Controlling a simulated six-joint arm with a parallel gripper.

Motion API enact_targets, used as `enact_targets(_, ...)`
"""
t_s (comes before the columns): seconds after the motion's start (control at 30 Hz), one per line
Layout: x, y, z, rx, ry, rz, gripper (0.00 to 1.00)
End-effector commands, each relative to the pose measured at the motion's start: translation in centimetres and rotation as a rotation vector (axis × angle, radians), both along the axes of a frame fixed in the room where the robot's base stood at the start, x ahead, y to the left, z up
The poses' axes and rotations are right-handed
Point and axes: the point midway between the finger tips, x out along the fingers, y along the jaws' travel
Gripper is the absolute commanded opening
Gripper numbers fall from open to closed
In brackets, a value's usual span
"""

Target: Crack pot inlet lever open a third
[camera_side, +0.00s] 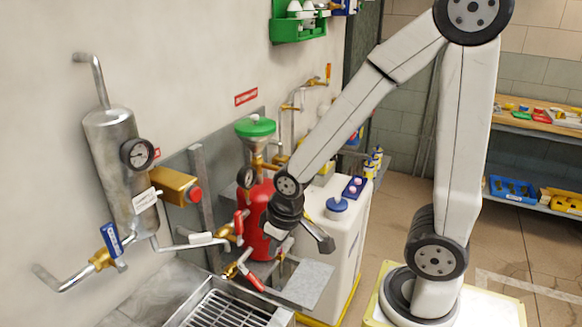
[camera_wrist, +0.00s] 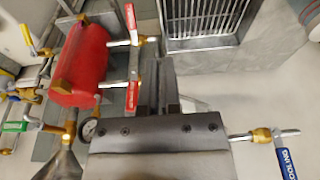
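In the wrist view the red pot (camera_wrist: 82,65) is at the left, with one red lever (camera_wrist: 131,20) above the other (camera_wrist: 132,95). I cannot tell which is the inlet. My gripper (camera_side: 300,243) is in front of the pot; in the wrist view its fingers (camera_wrist: 160,88) point up, just right of the lower red lever. No grip shows.
A steel cylinder with a gauge (camera_side: 138,153) and a blue-handled lever (camera_side: 111,239) are at the left. A grated sink (camera_side: 225,312) lies below. A white tank (camera_side: 335,230) stands right of the pot. Pipes and brackets crowd the wall.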

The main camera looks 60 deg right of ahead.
Motion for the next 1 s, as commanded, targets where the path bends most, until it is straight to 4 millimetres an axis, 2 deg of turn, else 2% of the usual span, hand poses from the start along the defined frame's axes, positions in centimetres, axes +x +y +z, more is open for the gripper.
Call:
enact_targets(0.03,0.0,0.0,0.0,0.000,0.000,0.000,0.22)
enact_targets(0.17,0.3,-0.2,-0.2,-0.003,-0.003,-0.002,0.64)
enact_targets(0.2,0.5,-0.3,-0.3,-0.004,-0.004,-0.003,0.69)
enact_targets(0.37,1.6,-1.0,-1.4,-0.016,-0.012,-0.007,0.69)
enact_targets(0.57,3.9,-2.7,-3.9,-0.034,-0.036,-0.012,0.69)
enact_targets(1.0,8.0,-6.4,-11.7,-0.039,-0.101,-0.008,0.69)
